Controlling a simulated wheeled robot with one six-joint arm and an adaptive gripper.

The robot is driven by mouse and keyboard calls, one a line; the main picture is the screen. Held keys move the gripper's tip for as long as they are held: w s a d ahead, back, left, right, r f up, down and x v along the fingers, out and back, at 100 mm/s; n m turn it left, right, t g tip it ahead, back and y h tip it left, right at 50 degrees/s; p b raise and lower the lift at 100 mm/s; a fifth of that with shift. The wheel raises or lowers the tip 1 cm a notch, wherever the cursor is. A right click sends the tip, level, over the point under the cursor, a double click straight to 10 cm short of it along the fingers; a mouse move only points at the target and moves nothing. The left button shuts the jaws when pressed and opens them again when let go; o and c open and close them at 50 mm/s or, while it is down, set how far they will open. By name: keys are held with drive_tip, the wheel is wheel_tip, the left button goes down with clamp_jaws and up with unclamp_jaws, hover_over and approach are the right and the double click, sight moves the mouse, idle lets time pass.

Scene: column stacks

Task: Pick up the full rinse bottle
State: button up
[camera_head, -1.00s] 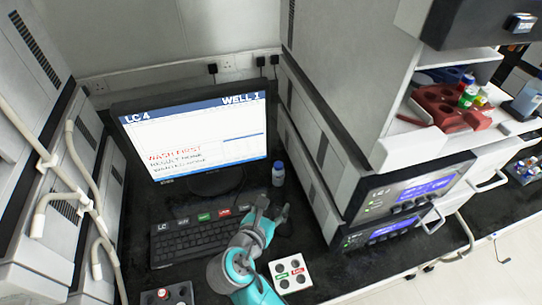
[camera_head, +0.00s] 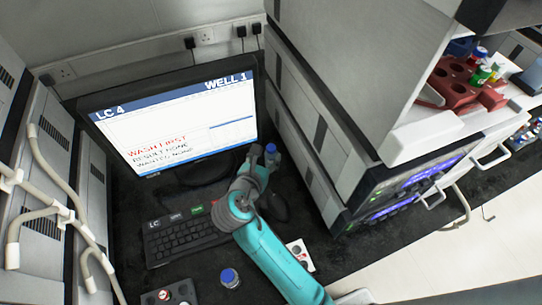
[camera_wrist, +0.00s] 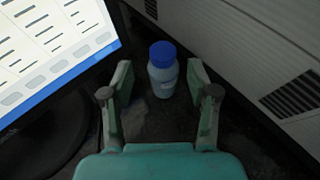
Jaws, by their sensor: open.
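A small bottle with a blue cap and pale blue body (camera_wrist: 163,78) stands upright beside the monitor; its cap also shows in the head view (camera_head: 271,149). My gripper (camera_wrist: 160,98) is open in the wrist view, with one finger on each side of the bottle's near side. The bottle appears between or just beyond the fingertips, and I see no contact. In the head view my gripper (camera_head: 258,165) hides most of this bottle. A second blue-capped bottle (camera_head: 230,279) stands near the front of the bench. I cannot read a label or compare fill levels.
The monitor (camera_head: 180,120) is left of my gripper, with the keyboard (camera_head: 180,238) in front. The instrument stack (camera_head: 320,140) rises close on the right. A white button pad (camera_head: 301,254) lies partly behind my arm. A red rack (camera_head: 462,82) sits on a shelf at right.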

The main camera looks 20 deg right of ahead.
sight(270, 152)
drive_tip(key=shift+x, duration=2.3)
drive_tip(key=shift+s+d, duration=0.1)
drive_tip(key=c, duration=0.8)
